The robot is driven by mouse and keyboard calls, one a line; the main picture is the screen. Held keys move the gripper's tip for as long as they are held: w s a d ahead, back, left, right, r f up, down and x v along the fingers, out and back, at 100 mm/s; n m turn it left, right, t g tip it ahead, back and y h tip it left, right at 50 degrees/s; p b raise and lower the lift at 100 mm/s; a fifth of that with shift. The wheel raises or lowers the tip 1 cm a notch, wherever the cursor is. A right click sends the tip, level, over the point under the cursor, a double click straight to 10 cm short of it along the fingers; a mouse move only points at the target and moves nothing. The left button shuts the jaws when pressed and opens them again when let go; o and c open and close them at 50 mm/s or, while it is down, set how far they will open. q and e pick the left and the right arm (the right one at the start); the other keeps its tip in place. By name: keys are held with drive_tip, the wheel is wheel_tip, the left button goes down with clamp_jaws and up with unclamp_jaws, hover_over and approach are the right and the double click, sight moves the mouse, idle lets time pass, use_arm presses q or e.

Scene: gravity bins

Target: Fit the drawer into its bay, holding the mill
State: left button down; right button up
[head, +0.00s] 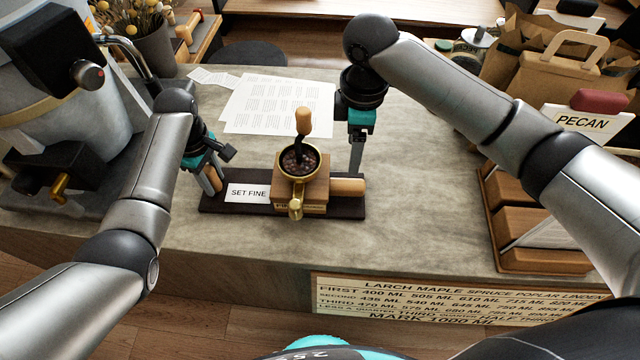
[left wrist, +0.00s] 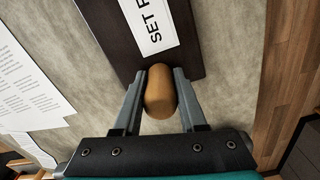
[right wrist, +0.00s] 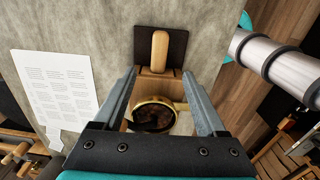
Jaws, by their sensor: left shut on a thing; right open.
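The mill (head: 302,190) is a wooden box with a brass bowl of dark beans and a wooden-knobbed crank. A brass knob (head: 295,208) shows at its front. A wooden cylinder (head: 347,187) lies against its right side; the right wrist view also shows this cylinder (right wrist: 159,50). My left gripper (head: 215,180) is shut on a rounded wooden piece (left wrist: 160,92) at the left end of the dark board. I cannot tell whether this piece belongs to the drawer; no separate drawer or open bay is clear. My right gripper (right wrist: 160,73) is open above the mill's right side, fingers pointing down.
The dark board (head: 235,208) under the mill carries a SET FINE card (head: 248,193). Printed sheets (head: 280,105) lie behind. A steel machine (head: 70,110) stands left. A wooden rack (head: 525,225) and paper bags (head: 550,75) stand right. The counter between board and rack is clear.

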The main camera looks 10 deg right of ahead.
sight(207, 169)
use_arm(q)
drive_tip(key=shift+s+d+f, duration=0.1)
drive_tip(key=shift+s+f, duration=0.1)
drive_tip(key=c, duration=0.9)
unclamp_jaws()
drive_tip(key=o, duration=0.5)
drive_tip(key=shift+w+r, duration=0.15)
drive_tip(key=shift+w, duration=0.05)
drive_tip(key=shift+o, duration=0.3)
drive_tip(key=o, duration=0.3)
drive_tip(key=shift+o, duration=0.2)
drive_tip(key=shift+r, duration=0.2)
drive_tip(key=shift+r+p, duration=1.35)
drive_tip(key=shift+p, duration=0.8)
